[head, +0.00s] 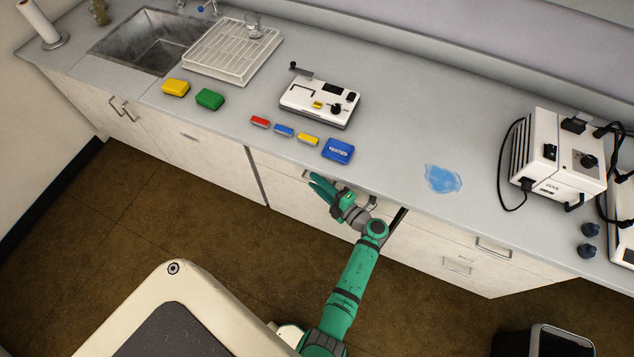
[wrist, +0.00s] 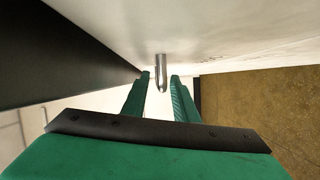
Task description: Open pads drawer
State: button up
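A pale drawer front (head: 275,166) sits under the counter, left of my arm; no label is readable on it. Its metal handle (head: 306,174) is partly hidden behind my gripper. In the wrist view the handle (wrist: 161,68) appears end-on, between the fingertips. My gripper (head: 317,185) is at the handle, with its green fingers apart, one on each side. The gripper (wrist: 160,84) shows small gaps beside the handle, and I see no firm contact. A narrow dark gap (head: 399,217) shows at the drawer's right edge; I cannot tell whether the drawer is slightly out.
Another labelled drawer (head: 465,246) with a handle is to the right. On the counter are a white device (head: 320,99), a blue box (head: 338,150), a blue puddle (head: 443,179) and a white instrument (head: 555,160). A dark bin (head: 540,340) stands lower right. Floor before the cabinets is clear.

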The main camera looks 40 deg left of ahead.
jog(key=shift+a, duration=0.1)
grip_shut()
dwell(1.4)
